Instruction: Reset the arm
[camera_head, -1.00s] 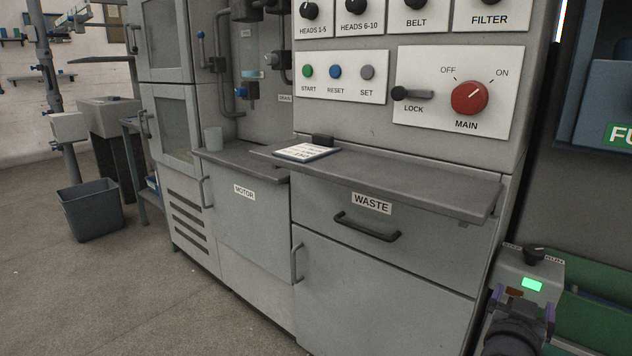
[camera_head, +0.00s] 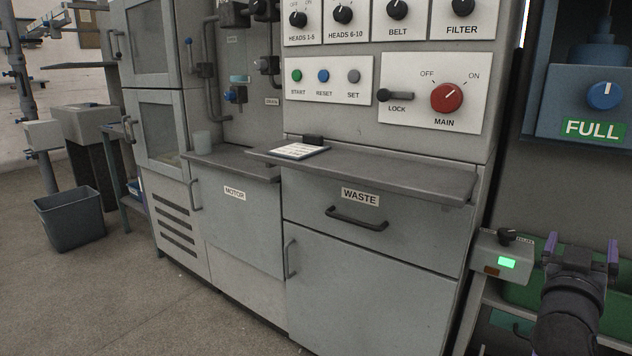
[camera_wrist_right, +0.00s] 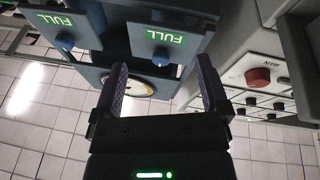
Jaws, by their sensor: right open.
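My right gripper (camera_head: 583,250) is at the lower right in the head view, with its two purple-lined fingers pointing up and apart. It is open and empty. It stands right beside a small grey box (camera_head: 500,262) with a black knob and a lit green lamp. In the right wrist view the gripper (camera_wrist_right: 161,90) also shows its fingers spread with nothing between them. Beyond them are a blue unit (camera_wrist_right: 115,38) with green FULL labels and a round dial (camera_wrist_right: 133,88). My left gripper is not in view.
The grey cabinet has a red MAIN knob (camera_head: 447,97), a LOCK lever (camera_head: 396,95), and a WASTE drawer (camera_head: 400,225). A worktop shelf (camera_head: 400,178) juts out in front. A blue FULL unit (camera_head: 560,105) stands at the right. A bin (camera_head: 70,220) stands on open floor at the left.

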